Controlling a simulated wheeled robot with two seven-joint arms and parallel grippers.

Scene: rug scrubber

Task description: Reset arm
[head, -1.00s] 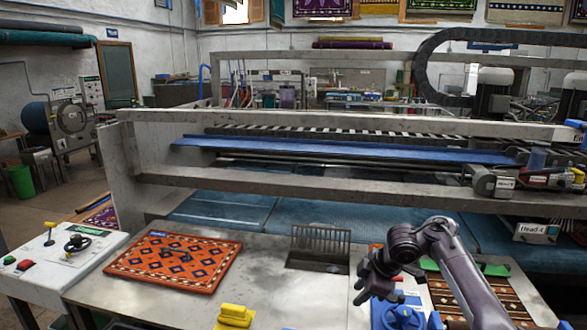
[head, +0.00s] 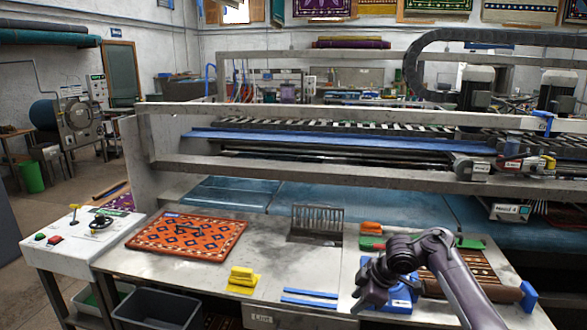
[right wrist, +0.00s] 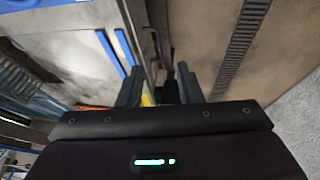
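My right arm enters the head view from the lower right. Its dark purple-grey gripper (head: 368,292) hangs over the right part of the metal worktable (head: 310,262). In the right wrist view the two dark fingers of this gripper (right wrist: 160,90) stand apart with a gap between them. I see nothing clearly held there. A blue block (head: 403,294) is just right of the gripper in the head view, partly hidden by it; I cannot tell whether they touch. My left arm and gripper are not in view.
An orange patterned rug (head: 188,236) lies on the table's left. A yellow block (head: 242,280), blue strips (head: 308,298) and an orange-handled brush (head: 384,229) lie on it. A brown rug (head: 462,268) is behind my arm. A grey bin (head: 158,308) stands below the front edge.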

